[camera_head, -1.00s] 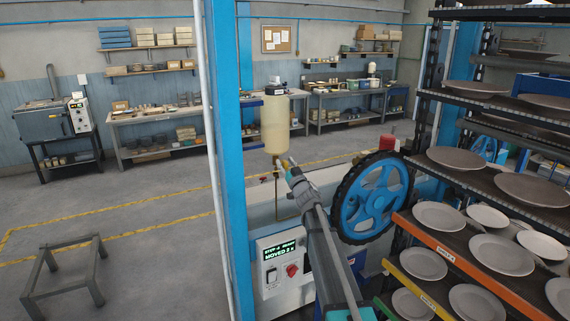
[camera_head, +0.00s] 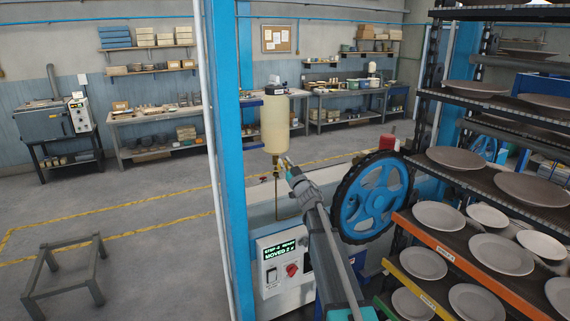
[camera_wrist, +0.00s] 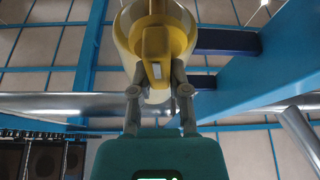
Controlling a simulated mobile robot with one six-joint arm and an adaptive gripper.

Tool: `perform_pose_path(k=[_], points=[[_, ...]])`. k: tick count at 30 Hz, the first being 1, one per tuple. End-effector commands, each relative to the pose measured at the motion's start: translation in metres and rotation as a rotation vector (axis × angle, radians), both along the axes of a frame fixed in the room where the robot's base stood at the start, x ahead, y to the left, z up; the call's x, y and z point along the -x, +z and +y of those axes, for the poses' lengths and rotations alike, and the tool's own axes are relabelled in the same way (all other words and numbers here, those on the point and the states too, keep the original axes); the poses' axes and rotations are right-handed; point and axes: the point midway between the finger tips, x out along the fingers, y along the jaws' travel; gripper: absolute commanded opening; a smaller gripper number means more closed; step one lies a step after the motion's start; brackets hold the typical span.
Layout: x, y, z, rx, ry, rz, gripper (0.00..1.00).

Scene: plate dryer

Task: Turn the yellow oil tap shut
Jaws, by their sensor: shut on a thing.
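The yellow oil tap (camera_wrist: 155,48) fills the top middle of the wrist view, under a pale yellow cylindrical oil container. My gripper (camera_wrist: 158,84) has its two grey fingers on either side of the tap's yellow lever and is shut on it. In the head view the oil container (camera_head: 276,124) hangs beside the blue post, and my gripper (camera_head: 283,163) reaches up to the tap just below it. The tap itself is small and mostly hidden by my gripper there. A thin brown pipe (camera_head: 277,205) runs down below it.
A blue spoked wheel (camera_head: 377,197) stands close right of my arm. A control box (camera_head: 283,262) with a red knob is below. A blue post (camera_head: 232,170) stands left, and racks of plates (camera_head: 505,255) fill the right.

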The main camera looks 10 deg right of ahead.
Motion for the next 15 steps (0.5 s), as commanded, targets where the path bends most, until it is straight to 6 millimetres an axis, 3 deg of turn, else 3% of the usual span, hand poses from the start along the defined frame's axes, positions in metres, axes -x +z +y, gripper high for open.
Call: perform_pose_path(k=[15], points=[[0.0012, -0.0014, 0.0063, 0.401, -0.001, -0.129, 0.0]])
